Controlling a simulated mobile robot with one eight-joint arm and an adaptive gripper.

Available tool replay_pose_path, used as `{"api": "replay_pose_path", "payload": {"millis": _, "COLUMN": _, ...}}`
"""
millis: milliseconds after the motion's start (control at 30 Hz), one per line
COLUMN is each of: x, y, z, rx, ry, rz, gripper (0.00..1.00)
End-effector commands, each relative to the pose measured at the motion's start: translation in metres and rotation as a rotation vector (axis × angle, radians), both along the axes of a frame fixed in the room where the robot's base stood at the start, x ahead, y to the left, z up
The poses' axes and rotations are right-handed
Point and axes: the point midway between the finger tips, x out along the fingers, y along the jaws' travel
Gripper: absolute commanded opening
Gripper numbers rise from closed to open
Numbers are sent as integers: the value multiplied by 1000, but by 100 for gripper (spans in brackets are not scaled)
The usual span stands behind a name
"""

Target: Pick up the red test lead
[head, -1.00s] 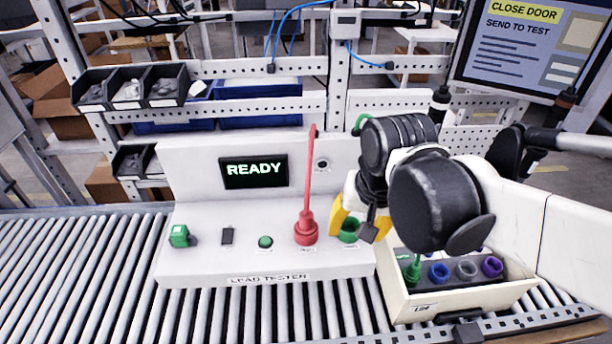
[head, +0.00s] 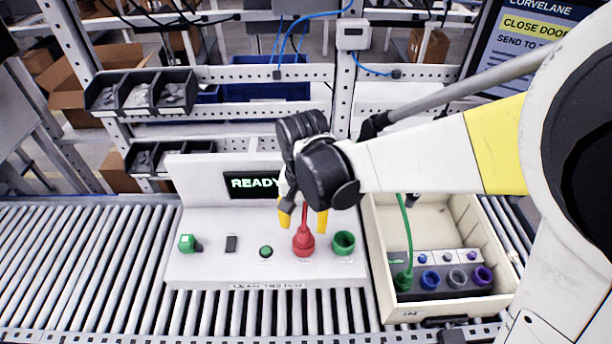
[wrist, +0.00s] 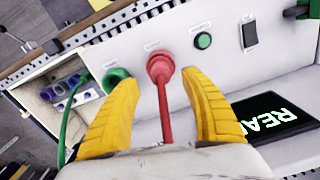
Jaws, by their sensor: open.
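The red test lead (head: 304,243) stands upright in its place on the front of the white lead tester (head: 215,273). My gripper (head: 303,222) is above it, with yellow fingers on either side of the lead's thin red stem. In the wrist view the red lead (wrist: 161,68) lies between the two open yellow fingers (wrist: 162,115), with a gap on both sides. The fingers do not touch it there. The upper part of the red stem is hidden by my wrist in the head view.
An empty green socket (head: 343,243) is just right of the red lead. A cream bin (head: 382,290) with a green lead (head: 404,280) and coloured sockets stands to the right. A green button (head: 266,252), black switch (head: 231,244) and green plug-like part (head: 188,243) are to the left.

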Motion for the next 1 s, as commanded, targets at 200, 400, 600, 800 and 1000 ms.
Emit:
{"api": "replay_pose_path", "payload": {"millis": 200, "x": 0, "y": 1, "z": -34, "rx": 0, "ry": 0, "rz": 0, "gripper": 54}}
{"api": "replay_pose_path", "payload": {"millis": 400, "x": 0, "y": 0, "z": -41, "rx": 0, "ry": 0, "rz": 0, "gripper": 54}}
{"api": "replay_pose_path", "payload": {"millis": 600, "x": 0, "y": 0, "z": -41, "rx": 0, "ry": 0, "rz": 0, "gripper": 28}}
{"api": "replay_pose_path", "payload": {"millis": 800, "x": 0, "y": 0, "z": -41, "rx": 0, "ry": 0, "rz": 0, "gripper": 0}}
{"api": "replay_pose_path", "payload": {"millis": 1000, "x": 0, "y": 0, "z": -40, "rx": 0, "ry": 0, "rz": 0, "gripper": 0}}
